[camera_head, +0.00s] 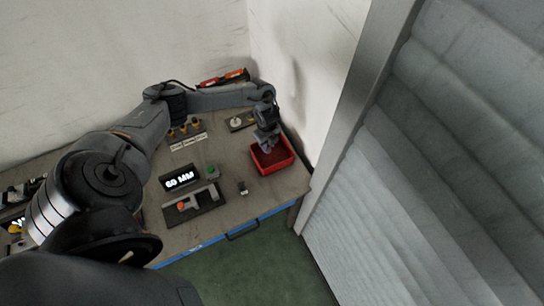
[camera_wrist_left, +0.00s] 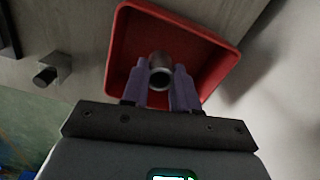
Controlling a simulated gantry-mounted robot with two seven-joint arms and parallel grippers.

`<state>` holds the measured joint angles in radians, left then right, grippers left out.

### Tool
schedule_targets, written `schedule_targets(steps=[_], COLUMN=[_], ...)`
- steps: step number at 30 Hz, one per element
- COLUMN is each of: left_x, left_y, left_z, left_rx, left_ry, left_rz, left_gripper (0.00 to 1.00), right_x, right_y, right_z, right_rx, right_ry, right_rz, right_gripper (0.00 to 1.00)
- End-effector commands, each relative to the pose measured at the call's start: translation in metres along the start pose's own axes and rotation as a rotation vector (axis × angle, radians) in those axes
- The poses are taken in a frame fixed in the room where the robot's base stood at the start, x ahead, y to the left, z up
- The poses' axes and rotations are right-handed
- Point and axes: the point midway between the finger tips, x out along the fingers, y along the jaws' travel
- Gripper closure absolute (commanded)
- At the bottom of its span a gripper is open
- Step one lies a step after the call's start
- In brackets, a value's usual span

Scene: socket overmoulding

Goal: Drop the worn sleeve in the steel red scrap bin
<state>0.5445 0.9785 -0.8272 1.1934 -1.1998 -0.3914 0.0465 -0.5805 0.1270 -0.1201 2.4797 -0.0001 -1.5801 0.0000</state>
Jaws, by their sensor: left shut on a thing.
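The red scrap bin (camera_head: 283,157) stands on the right end of the workbench, near the wall. My left gripper (camera_head: 268,146) points down over the bin. In the left wrist view, the gripper's purple fingers (camera_wrist_left: 160,84) are shut on a grey, hollow cylindrical sleeve (camera_wrist_left: 160,70). The sleeve's open end faces the camera, and the bin (camera_wrist_left: 122,50) lies behind it. The sleeve is too small to make out in the head view. How high it is above the bin floor I cannot tell. My right gripper is in neither view.
A rack with yellowish pieces (camera_head: 184,130) stands further back. A ribbed grey shutter (camera_head: 400,190) rises at right.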

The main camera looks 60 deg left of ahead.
Motion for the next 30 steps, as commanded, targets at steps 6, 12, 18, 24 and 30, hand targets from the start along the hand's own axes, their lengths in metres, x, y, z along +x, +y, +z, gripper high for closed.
schedule_targets(steps=[6,12,18,24,30], left_x=[0.000,0.000,-0.003,-0.025,-0.060], left_y=[0.000,0.000,0.000,-0.001,-0.001], left_z=[0.000,0.000,0.000,0.001,0.000], left_rx=[0.000,0.000,0.000,0.002,0.002], left_ry=[0.000,0.000,0.000,-0.001,-0.001], left_rz=[0.000,0.000,-0.001,-0.002,-0.004], left_gripper=[0.47,0.42,0.42,0.42,0.42], right_x=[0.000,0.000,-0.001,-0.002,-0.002], right_y=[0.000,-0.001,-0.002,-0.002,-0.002], right_z=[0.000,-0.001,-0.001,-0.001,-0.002], right_rx=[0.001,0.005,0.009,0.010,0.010], right_ry=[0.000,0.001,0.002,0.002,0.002], right_rz=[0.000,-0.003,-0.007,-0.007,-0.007], right_gripper=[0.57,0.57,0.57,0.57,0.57])
